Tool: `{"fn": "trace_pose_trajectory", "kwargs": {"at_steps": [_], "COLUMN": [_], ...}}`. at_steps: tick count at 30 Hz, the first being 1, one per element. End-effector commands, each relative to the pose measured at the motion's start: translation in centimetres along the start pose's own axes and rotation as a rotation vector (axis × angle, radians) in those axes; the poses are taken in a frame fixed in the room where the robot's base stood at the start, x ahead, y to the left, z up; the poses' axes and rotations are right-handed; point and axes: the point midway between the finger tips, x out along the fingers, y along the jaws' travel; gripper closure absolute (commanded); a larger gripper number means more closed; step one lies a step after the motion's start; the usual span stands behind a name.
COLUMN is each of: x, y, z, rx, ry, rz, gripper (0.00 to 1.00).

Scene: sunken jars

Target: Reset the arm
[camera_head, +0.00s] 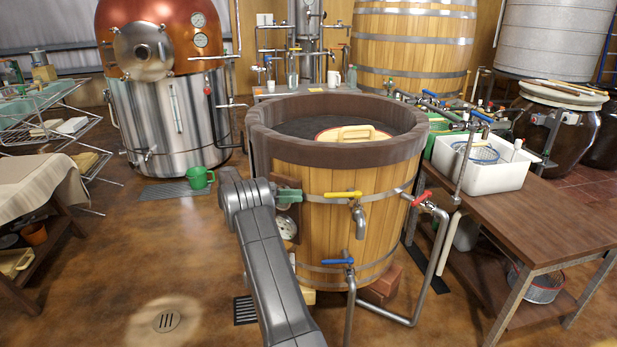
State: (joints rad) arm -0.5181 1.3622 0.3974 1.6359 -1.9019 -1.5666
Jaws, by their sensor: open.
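My grey arm (262,250) rises from the bottom of the picture and bends at a joint in front of the left side of a wooden vat (330,205). No object is seen held. The vat has a dark rim (375,154) and is open on top. A pale yellow handled piece (355,133) with a red edge shows inside it.
Taps with yellow (343,194), red (421,199) and blue (338,262) handles stick out of the vat, with pipes below. A wooden table (530,225) with a white tub (485,172) stands right.

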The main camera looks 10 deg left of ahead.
Motion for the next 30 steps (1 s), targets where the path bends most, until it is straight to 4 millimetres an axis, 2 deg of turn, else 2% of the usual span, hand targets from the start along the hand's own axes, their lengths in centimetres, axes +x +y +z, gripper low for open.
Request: {"fn": "trace_pose_trajectory", "kwargs": {"at_steps": [5,19,24,30], "x": [2.4,11.2,12.9,13.6], "y": [0.1,0.1,0.1,0.1], "z": [-0.1,0.0,0.1,0.1], "rx": [-0.002,-0.001,-0.002,-0.001], "ry": [-0.001,-0.001,-0.001,-0.001], "rz": [0.003,0.002,0.001,-0.001], "gripper": [0.59,0.59,0.59,0.59]}}
